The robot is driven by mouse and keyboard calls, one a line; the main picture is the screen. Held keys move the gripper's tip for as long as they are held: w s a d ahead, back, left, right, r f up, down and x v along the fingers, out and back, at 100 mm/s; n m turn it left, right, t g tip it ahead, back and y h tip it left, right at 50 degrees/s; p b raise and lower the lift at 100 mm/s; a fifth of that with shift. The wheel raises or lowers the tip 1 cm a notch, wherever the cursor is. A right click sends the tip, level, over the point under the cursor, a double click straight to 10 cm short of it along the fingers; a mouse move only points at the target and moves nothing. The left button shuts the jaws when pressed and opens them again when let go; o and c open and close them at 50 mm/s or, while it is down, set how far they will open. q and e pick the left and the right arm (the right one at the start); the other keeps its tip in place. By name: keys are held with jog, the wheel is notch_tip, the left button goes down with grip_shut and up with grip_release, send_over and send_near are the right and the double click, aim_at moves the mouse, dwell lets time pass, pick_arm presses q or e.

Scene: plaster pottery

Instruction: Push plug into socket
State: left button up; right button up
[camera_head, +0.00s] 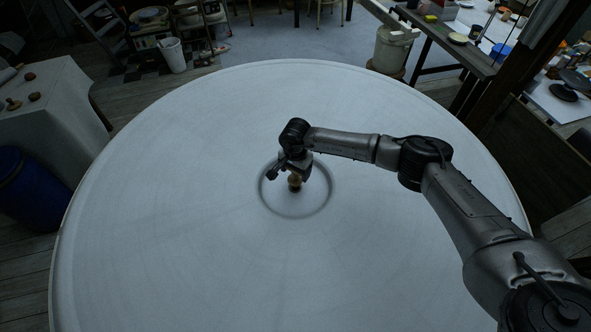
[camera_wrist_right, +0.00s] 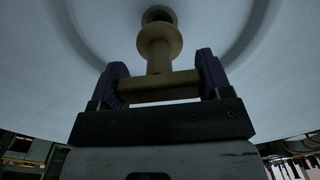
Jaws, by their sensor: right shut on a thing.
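A tan plug (camera_head: 295,181) is under my right gripper (camera_head: 296,173), near the middle of the round pale table. In the right wrist view, my right gripper (camera_wrist_right: 161,66) is shut on the crossbar handle of the plug (camera_wrist_right: 160,87), with one dark padded finger at each end. The plug's stem and round flange point away from the gripper toward the table. A dark round opening, which looks like the socket (camera_wrist_right: 148,14), shows around the plug's far end. I cannot tell how deep the tip sits in it. My left gripper is not in view.
A dark ring-shaped groove (camera_head: 327,203) surrounds the plug on the large round table (camera_head: 180,200). The rest of the tabletop is clear. A blue barrel (camera_head: 28,190) and a cloth-covered table (camera_head: 50,105) stand at the left. Workbenches stand at the upper right.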

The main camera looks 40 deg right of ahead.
aim_at(295, 178)
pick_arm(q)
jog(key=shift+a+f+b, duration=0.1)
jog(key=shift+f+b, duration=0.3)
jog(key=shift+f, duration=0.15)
pick_arm(e)
jog(key=shift+f, duration=0.6)
pick_arm(q)
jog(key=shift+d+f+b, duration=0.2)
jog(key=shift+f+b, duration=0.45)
jog(key=shift+b, duration=0.05)
pick_arm(e)
jog(key=shift+f, duration=0.8)
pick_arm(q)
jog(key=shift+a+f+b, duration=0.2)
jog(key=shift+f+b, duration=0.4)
pick_arm(e)
jog(key=shift+f, duration=0.7)
jog(key=o, duration=1.1)
